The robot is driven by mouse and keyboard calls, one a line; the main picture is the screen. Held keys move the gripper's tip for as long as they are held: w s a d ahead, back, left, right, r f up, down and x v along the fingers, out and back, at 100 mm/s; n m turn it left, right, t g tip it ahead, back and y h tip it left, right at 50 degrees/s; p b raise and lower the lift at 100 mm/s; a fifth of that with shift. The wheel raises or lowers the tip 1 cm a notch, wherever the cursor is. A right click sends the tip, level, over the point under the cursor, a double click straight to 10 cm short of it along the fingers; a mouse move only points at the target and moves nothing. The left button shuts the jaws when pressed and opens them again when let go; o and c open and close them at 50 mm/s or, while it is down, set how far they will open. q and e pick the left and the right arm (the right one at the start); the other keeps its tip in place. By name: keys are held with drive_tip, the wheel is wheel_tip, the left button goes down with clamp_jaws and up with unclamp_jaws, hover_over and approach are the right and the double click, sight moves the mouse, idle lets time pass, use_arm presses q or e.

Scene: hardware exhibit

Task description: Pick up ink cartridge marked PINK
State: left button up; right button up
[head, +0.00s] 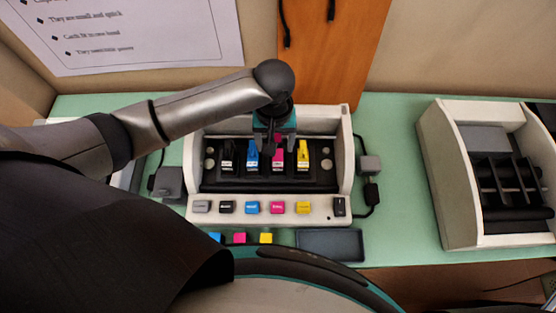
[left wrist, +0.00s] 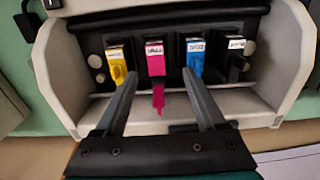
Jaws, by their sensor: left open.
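The pink ink cartridge (head: 277,157) sits upright in a slot of the white printer-like housing (head: 344,150), between the blue cartridge (head: 252,152) and the yellow cartridge (head: 303,151). My left gripper (head: 274,146) is above it and partly covers its top. In the left wrist view, the pink cartridge (left wrist: 155,55) has a white label, too small to read surely. There my open left gripper (left wrist: 159,74) points toward it, one finger on each side, with nothing held. Whether a finger touches a cartridge cannot be told. My right gripper is not in view.
A black cartridge (head: 228,155) stands at the row's left end. Coloured buttons (head: 251,207) line the housing's front. A dark tray (head: 330,244) lies in front. Another white box (head: 441,180) stands right. Cables and small boxes flank the housing.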

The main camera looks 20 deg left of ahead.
sight(278, 157)
use_arm(q)
drive_tip(key=f, duration=0.2)
drive_tip(key=f+b, duration=0.1)
drive_tip(key=f, duration=0.4)
drive_tip(key=shift+d+f, duration=0.2)
drive_tip(key=shift+d, duration=0.1)
clamp_jaws()
idle(0.4)
